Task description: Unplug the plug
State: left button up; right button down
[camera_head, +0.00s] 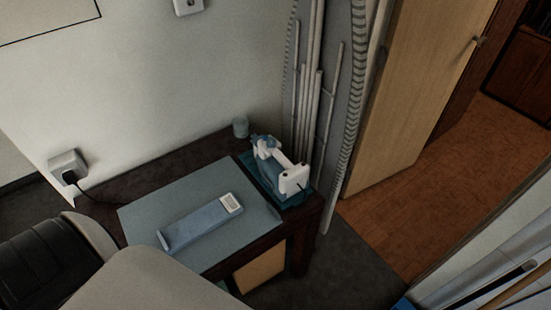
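A black plug (70,177) sits in a white wall socket (66,161) at the left of the head view, low on the pale wall. A thin dark cord (98,199) runs from the plug rightward toward the dark table. Neither of my grippers shows in this view, and nothing visible is touching the plug.
A dark table (170,167) with a blue-grey mat (145,210) stands right of the socket. A flat blue-grey device (200,222), a white-and-blue appliance (281,172) and a small cup (240,127) are on it. A folded ironing board (352,75) leans behind. Large beige and black shapes fill the lower left.

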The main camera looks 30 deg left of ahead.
aim_at(70, 177)
jog(key=u, duration=2.6)
jog(key=i+j+z, duration=0.15)
jog(key=j+z, duration=0.2)
jog(key=j, duration=0.7)
jog(key=j+z, duration=0.35)
jog(key=j, duration=0.7)
